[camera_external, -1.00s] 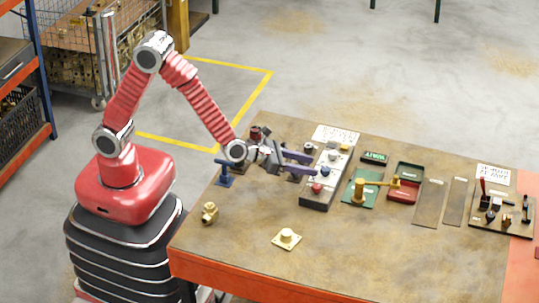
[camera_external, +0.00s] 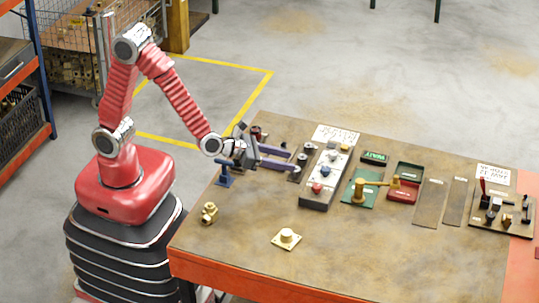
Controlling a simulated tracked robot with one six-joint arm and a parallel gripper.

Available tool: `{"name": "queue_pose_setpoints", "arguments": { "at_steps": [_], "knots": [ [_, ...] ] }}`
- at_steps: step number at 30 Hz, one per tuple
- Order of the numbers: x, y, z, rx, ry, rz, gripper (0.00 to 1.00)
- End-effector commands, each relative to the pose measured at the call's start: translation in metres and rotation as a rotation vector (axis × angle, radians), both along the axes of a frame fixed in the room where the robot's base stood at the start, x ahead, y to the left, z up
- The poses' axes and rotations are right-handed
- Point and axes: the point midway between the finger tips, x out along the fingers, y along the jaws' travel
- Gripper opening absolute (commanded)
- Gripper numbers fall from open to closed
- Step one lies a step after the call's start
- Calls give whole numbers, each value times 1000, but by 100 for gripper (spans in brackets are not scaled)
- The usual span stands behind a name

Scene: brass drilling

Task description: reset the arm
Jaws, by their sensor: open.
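My gripper (camera_external: 277,157) is over the left part of the workbench (camera_external: 360,240). Its two long purple-grey fingers point right and are spread apart with nothing between them. The fingertips are just left of the control box (camera_external: 322,180), which carries red, blue and other coloured buttons. My red arm rises from its base at the left, bends at a high elbow and slopes down to the bench.
A brass fitting (camera_external: 209,213) and a square brass flanged part (camera_external: 286,239) lie on the near left of the bench. A blue stand (camera_external: 225,176) is beneath my gripper. A brass lever (camera_external: 365,188), a red tray (camera_external: 402,190) and a lever panel (camera_external: 497,213) are further right.

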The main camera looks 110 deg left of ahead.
Motion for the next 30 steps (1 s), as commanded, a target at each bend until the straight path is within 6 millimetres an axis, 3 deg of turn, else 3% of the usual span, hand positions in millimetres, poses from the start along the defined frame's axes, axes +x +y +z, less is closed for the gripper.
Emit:
{"name": "queue_pose_setpoints", "arguments": {
  "at_steps": [9, 14, 21, 30],
  "knots": [
    [0, 0, 0, -10, -7, 6, 44],
    [-9, 12, -3, -82, -37, 101, 44],
    [-47, 41, -16, -263, -97, 377, 44],
    [-106, 62, -13, -498, -224, 732, 44]
  ]
}}
